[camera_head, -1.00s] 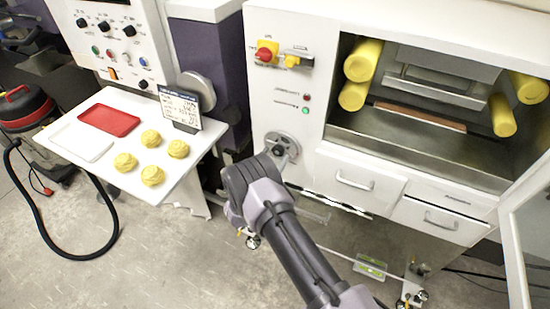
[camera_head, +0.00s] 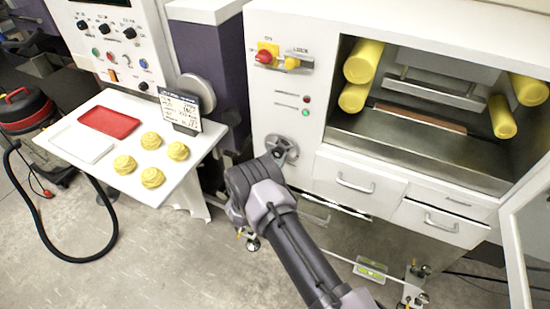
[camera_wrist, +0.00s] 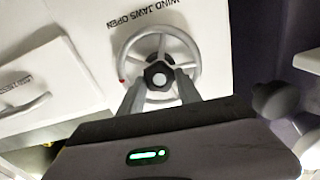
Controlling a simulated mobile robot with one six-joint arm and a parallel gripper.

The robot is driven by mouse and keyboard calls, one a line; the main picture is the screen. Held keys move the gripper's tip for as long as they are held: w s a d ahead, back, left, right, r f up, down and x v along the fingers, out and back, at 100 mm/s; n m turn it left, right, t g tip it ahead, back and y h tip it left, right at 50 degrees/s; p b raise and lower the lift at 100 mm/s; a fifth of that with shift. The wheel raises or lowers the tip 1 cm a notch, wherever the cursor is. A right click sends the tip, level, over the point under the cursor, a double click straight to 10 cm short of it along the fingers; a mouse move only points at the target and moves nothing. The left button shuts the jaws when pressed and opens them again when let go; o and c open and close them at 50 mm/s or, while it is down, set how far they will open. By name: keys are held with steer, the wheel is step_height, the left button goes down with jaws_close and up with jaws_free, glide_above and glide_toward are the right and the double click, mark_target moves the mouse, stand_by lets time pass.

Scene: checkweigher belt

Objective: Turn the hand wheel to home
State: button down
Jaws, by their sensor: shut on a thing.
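The hand wheel (camera_wrist: 190,51) is a grey ring with spokes and a dark hub (camera_wrist: 158,75) with a pale centre. It sits on the white machine front. A small red mark shows at the left of its rim in the wrist view. In the head view the hand wheel (camera_head: 291,144) is partly hidden by my arm. My gripper (camera_wrist: 159,82) faces the wheel with its two fingers on either side of the hub, shut on it. The fingertips are partly hidden in the head view.
Upside-down "WIND JAWS OPEN" lettering (camera_wrist: 152,15) is beside the wheel. A drawer (camera_head: 352,183) lies to its right in the head view, and a red-and-yellow switch (camera_head: 266,54) above. A white table (camera_head: 165,190) with several yellow rolls stands to the left.

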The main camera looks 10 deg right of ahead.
steer(key=shift+f, duration=0.1)
steer(key=n+b, duration=0.2)
steer(key=n, duration=0.1)
steer(key=shift+f, duration=0.1)
steer(key=n+b, duration=0.3)
steer(key=n, duration=0.3)
steer(key=shift+n, duration=0.3)
steer(key=n+b, duration=0.1)
steer(key=n, duration=0.8)
steer(key=shift+b, duration=0.3)
steer(key=shift+n, duration=0.3)
steer(key=c, duration=0.8)
jaws_free()
